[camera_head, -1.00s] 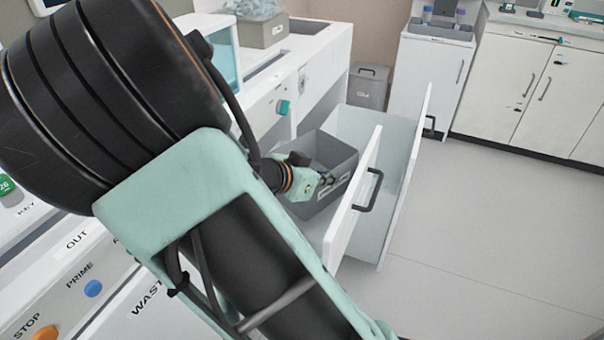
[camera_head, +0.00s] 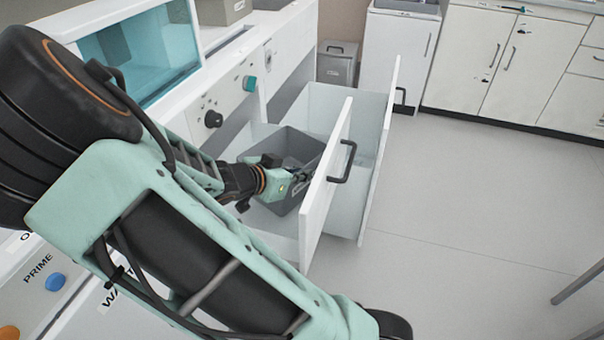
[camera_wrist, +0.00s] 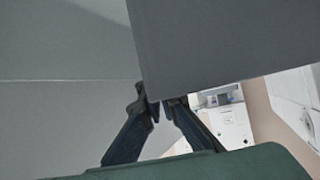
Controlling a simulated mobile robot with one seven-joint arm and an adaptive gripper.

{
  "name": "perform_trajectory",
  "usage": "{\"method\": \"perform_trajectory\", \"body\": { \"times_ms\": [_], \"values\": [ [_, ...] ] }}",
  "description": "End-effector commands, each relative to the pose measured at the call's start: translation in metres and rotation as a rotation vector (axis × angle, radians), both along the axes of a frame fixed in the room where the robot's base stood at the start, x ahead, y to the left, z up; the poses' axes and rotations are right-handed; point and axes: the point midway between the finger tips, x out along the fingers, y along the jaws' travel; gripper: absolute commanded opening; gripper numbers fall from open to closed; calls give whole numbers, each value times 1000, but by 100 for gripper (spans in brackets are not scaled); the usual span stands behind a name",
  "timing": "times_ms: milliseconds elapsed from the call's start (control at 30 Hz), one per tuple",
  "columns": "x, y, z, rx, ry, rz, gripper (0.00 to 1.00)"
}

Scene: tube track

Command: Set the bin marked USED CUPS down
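A grey open-topped bin (camera_head: 300,147) is at the open near drawer (camera_head: 325,190), behind its white front panel. Its marking cannot be read now. My gripper (camera_head: 304,172) is at the bin's near side, by the drawer front, with its fingertips small in the head view. In the wrist view, a grey wall (camera_wrist: 220,45), seemingly the bin's, fills the upper right. My two dark fingers (camera_wrist: 163,103) come close together at its lower edge and seem to pinch it. Whether the bin's base touches the drawer floor is hidden.
A second open drawer (camera_head: 378,165) stands just beyond. A lidded grey bin (camera_head: 337,68) is on the floor by the far cabinet (camera_head: 400,45). The white machine (camera_head: 230,85) with knobs borders the left. Floor (camera_head: 470,200) to the right is clear, except for a grey leg at the right edge.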

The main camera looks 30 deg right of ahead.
Motion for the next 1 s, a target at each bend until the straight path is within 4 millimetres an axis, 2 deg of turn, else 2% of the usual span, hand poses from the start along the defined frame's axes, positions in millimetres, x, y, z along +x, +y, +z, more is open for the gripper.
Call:
{"method": "perform_trajectory", "body": {
  "times_ms": [33,233,667,1000],
  "values": [
    [0,0,-2,-1,-1,-1,0],
    [0,0,-1,0,0,0,22],
    [0,2,6,0,0,1,22],
    [-24,62,45,3,-2,4,22]
  ]
}}
